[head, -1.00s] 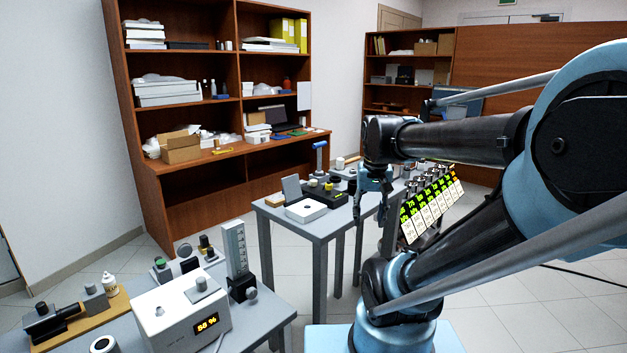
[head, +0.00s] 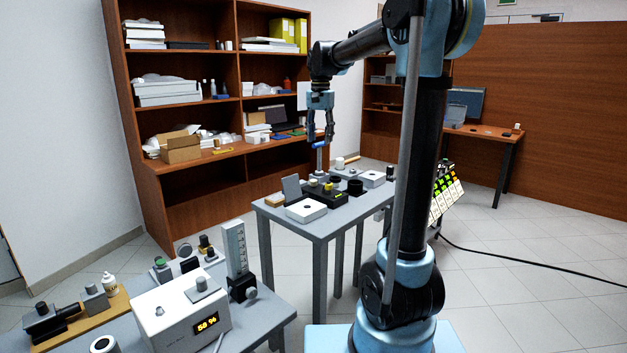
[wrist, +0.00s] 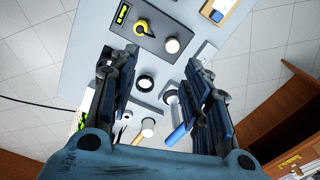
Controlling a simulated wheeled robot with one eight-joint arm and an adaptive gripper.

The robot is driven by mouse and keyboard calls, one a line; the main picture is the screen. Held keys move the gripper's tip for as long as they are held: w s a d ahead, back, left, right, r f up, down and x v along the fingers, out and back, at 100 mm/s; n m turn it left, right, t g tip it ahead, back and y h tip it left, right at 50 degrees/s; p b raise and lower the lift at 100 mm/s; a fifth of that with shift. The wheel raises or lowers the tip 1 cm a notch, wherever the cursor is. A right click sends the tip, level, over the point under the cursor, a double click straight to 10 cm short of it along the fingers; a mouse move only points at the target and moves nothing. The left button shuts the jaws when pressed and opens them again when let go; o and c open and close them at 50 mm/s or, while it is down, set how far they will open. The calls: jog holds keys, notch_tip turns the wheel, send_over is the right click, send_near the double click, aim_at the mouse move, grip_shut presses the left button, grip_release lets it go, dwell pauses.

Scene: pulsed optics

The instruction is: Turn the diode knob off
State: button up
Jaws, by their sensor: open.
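A dark box (head: 322,199) with a yellow knob (head: 312,183) stands on the far grey table. In the wrist view the same box (wrist: 165,48) lies at the top, with its yellow pointer knob (wrist: 146,27) beside a pale round button. I cannot read a label naming it as the diode knob. My gripper (head: 320,135) is open and empty, pointing down above the back of this table. In the wrist view its fingers (wrist: 162,58) spread on both sides, with the yellow knob ahead of them and apart.
A post with a blue handle (head: 320,146) stands close beneath my gripper. A white box (head: 306,210) and black rings share the far table (head: 331,227). The near table holds a white unit (head: 180,318) with a lit percent display. A shelf (head: 190,206) stands behind.

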jog(key=w+a, duration=0.2)
jog(key=w, duration=0.1)
send_near(314, 180)
jog(key=shift+m, duration=0.3)
notch_tip(314, 180, down, 9)
jog(key=shift+w+r, duration=0.15)
jog(key=shift+r, duration=0.05)
grip_shut()
